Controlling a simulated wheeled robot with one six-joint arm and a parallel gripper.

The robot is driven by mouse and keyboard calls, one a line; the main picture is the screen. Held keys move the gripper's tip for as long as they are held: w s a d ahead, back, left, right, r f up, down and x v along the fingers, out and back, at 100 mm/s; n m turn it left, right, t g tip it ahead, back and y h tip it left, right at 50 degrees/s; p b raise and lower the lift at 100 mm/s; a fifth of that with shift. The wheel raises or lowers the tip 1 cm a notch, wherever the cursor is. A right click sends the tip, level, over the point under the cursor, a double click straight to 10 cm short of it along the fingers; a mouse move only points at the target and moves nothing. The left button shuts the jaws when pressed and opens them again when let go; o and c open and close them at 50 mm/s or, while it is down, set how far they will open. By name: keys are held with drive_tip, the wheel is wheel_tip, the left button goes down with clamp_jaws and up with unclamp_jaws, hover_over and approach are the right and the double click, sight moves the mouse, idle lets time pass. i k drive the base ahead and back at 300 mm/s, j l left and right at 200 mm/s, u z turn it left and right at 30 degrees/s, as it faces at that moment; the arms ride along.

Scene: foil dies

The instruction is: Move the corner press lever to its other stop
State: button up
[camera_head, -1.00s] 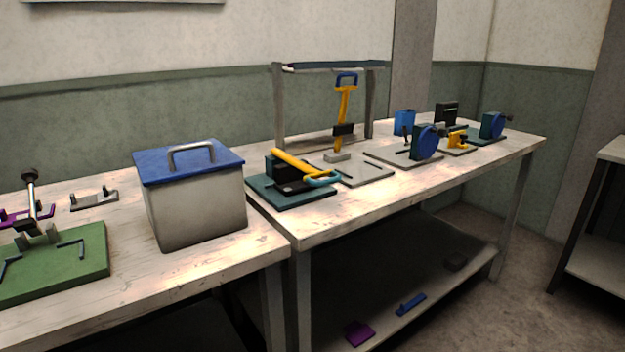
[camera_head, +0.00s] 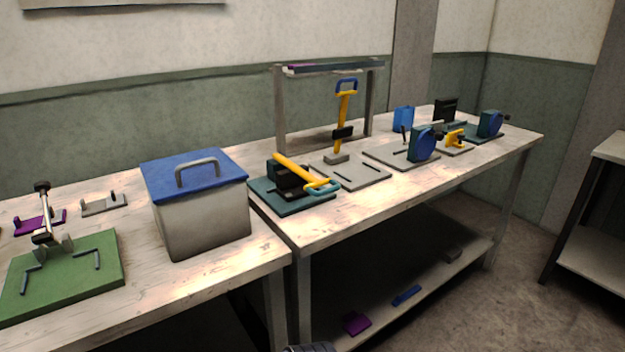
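Several lever devices stand on the benches, and no readable label tells which is the corner press. A green base (camera_head: 62,290) with angled guide bars at the left carries a grey lever with a dark knob (camera_head: 42,186), standing nearly upright. A dark teal base (camera_head: 292,207) at the near corner of the right bench carries a yellow lever (camera_head: 300,170) with a teal loop handle, lowered toward the front right. Behind it, a grey plate (camera_head: 362,176) carries an upright yellow lever (camera_head: 342,110) with a blue loop handle. My gripper is not in view.
A grey box with a blue lid (camera_head: 195,174) stands right of the green base. Blue round-faced devices (camera_head: 421,145) stand farther along. A shelf frame (camera_head: 281,110) rises behind the levers. Small parts lie on the lower shelf. A dark ribbed shape shows at the bottom edge, unidentified.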

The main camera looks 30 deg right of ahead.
sight(295, 174)
drive_tip(key=i+l, duration=0.2)
drive_tip(key=l, duration=0.15)
drive_tip(key=i+l+u, duration=0.1)
drive_tip(key=l, duration=0.25)
drive_tip(key=i+l, duration=0.3)
drive_tip(key=l+u, duration=0.1)
drive_tip(key=l, duration=0.25)
